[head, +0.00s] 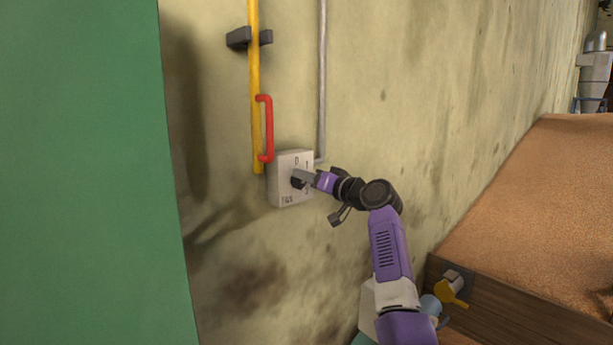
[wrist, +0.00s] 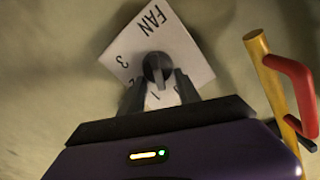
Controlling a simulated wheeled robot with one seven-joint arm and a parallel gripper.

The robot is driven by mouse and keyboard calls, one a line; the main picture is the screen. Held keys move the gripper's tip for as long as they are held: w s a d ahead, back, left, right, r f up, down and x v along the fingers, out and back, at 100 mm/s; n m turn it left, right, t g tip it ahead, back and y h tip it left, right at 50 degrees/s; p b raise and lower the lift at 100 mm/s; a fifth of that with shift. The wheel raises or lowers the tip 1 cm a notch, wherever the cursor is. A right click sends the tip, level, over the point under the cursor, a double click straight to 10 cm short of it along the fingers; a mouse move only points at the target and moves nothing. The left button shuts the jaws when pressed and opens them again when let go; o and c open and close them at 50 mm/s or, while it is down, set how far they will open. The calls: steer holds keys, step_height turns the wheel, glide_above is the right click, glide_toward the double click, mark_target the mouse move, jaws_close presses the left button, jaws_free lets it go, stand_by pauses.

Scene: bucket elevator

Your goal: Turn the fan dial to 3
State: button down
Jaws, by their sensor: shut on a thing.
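The fan dial (head: 296,183) is a dark round knob on a pale box (head: 282,190) fixed to the wall. The box also shows in the wrist view (wrist: 187,52), turned over, with FAN and the numbers 3, 2 and 1 in sight; 2 is partly covered by a finger. In the head view a 0 shows at the top of the box. My gripper (head: 303,178) reaches the box from the right. In the wrist view its two fingers (wrist: 159,84) are shut on the dial (wrist: 158,66) from both sides. I cannot tell exactly which number the dial points at.
A yellow rod (head: 254,80) with a red handle (head: 268,128) hangs just above and left of the box. A grey pipe (head: 322,70) runs down beside it. A green panel (head: 80,170) stands at left, a grain-like heap (head: 545,190) behind a wooden board at right.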

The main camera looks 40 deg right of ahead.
steer(key=f+m+p, duration=0.1)
steer(key=m+p, duration=0.2)
steer(key=m, duration=0.4)
steer(key=f+m+p, duration=0.1)
steer(key=m+p, duration=0.3)
steer(key=m, duration=0.3)
steer(key=m+p, duration=0.3)
steer(key=m, duration=0.4)
steer(key=shift+d+f, duration=0.25)
steer(key=shift+f, duration=0.15)
steer(key=shift+m+p, duration=0.3)
steer(key=shift+m, duration=0.1)
steer(key=c, duration=0.9)
jaws_free()
steer(key=shift+s, duration=0.15)
steer(key=shift+s+d+b, duration=0.1)
steer(key=shift+s+b, duration=0.7)
steer(key=shift+s, duration=3)
